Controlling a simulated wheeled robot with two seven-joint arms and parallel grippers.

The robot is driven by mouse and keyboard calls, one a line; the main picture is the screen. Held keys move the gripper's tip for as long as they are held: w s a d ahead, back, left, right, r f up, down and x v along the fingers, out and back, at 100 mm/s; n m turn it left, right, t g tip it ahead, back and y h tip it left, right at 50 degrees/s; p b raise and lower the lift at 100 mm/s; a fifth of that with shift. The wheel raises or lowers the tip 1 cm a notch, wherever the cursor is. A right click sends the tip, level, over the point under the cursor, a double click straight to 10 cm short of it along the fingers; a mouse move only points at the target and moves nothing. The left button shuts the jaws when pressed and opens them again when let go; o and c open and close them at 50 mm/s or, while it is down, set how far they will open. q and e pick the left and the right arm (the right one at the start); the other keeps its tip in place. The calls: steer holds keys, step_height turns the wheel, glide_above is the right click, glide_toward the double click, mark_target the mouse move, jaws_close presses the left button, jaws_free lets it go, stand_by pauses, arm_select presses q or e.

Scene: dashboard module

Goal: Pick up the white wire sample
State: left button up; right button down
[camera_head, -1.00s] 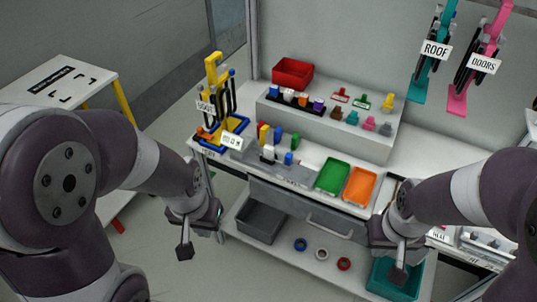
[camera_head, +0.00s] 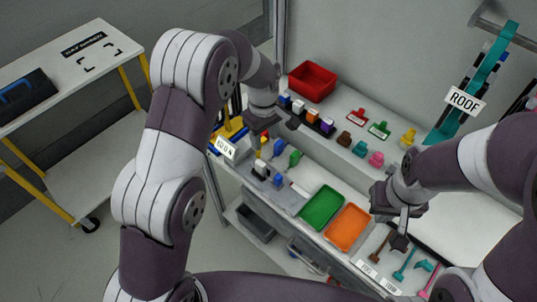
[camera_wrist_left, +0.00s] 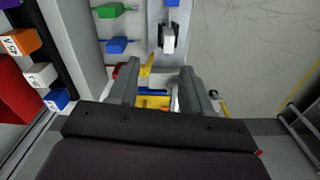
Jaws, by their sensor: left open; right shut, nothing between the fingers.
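A small white piece (camera_head: 262,168) with a dark part stands on the grey fixture on the bench; it is likely the white wire sample. A white and black piece, probably the same one, shows at the top of the left wrist view (camera_wrist_left: 168,38), beyond the fingertips. My left gripper (camera_head: 268,130) hangs above the back of the fixture. In its wrist view, the fingers (camera_wrist_left: 160,82) are apart, with nothing held between them. My right gripper (camera_head: 402,232) is shut and empty, above the bench right of the orange tray.
Blue (camera_wrist_left: 117,46) and green (camera_wrist_left: 110,11) pieces stand near the white one. A green tray (camera_head: 322,208) and an orange tray (camera_head: 348,228) lie to the right. A red bin (camera_head: 312,81) and a rack of coloured blocks (camera_head: 312,116) sit on the raised shelf behind.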

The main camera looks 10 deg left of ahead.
mark_target(260, 163)
arm_select(q)
steer(key=shift+n, duration=0.8)
steer(key=f, duration=0.2)
steer(key=f+p, duration=0.1)
steer(key=f, duration=0.4)
steer(key=shift+s+a, duration=0.35)
steer(key=shift+s, duration=0.05)
steer(key=f, duration=0.1)
steer(key=f+p, duration=0.1)
steer(key=f, duration=0.1)
steer(key=f+p, duration=0.1)
steer(key=f, duration=0.1)
steer(key=shift+s+a, duration=0.15)
steer(key=shift+a, duration=0.2)
steer(key=shift+d+f, duration=0.1)
jaws_close()
arm_select(e)
steer(key=r, duration=0.2)
steer(key=s+r, duration=0.1)
steer(key=shift+a+r, duration=0.15)
steer(key=shift+a, duration=0.25)
